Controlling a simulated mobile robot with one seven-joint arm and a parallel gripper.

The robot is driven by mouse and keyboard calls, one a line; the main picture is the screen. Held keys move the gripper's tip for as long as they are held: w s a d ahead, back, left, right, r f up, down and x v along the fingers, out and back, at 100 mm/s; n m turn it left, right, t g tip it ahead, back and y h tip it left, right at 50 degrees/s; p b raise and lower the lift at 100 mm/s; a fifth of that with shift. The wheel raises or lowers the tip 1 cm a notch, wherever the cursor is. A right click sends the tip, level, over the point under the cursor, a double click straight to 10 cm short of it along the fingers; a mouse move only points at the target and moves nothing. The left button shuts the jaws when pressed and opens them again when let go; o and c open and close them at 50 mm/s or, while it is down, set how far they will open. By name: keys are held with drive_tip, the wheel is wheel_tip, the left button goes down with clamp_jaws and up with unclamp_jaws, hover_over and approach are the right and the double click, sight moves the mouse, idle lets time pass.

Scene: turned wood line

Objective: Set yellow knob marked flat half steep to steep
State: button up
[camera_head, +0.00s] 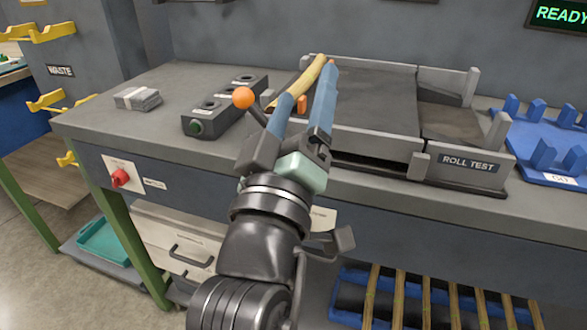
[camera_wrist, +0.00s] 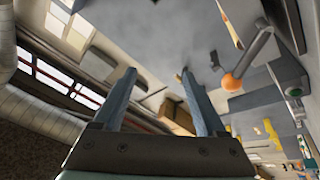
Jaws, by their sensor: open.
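My gripper (camera_head: 310,86) is open above the workbench, its two blue fingers pointing away toward the roll test unit. In the wrist view, nothing shows between the fingertips of my gripper (camera_wrist: 157,72). No flat, half or steep marking is readable. An orange ball on a grey lever (camera_head: 243,97) stands left of the fingers; the ball (camera_wrist: 233,82) also shows in the wrist view.
The roll test unit (camera_head: 466,162) stands right of my gripper. A dark box with a green button (camera_head: 196,127) and a grey stack (camera_head: 137,98) lie to the left. A red knob (camera_head: 120,177) is on the bench front. A blue rack (camera_head: 548,153) is at far right.

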wheel_tip(320, 180, down, 9)
drive_tip(key=w+n+g+h+p, duration=0.1)
drive_tip(key=w+n+g+p, duration=0.1)
drive_tip(key=n+g+p, duration=0.3)
drive_tip(key=s+a+f+n+p, duration=0.2)
drive_tip(key=s+f+n+p, duration=0.25)
drive_tip(key=f+n, duration=0.5)
drive_tip(key=s+a+f+n+p, duration=0.3)
drive_tip(key=s+f+n, duration=0.35)
drive_tip(key=n, duration=0.65)
drive_tip(key=x, duration=1.2)
drive_tip(key=shift+w+t+b, duration=0.3)
drive_tip(key=shift+t+b, duration=0.05)
drive_tip(key=shift+t, duration=0.05)
drive_tip(key=shift+f, duration=0.1)
clamp_jaws()
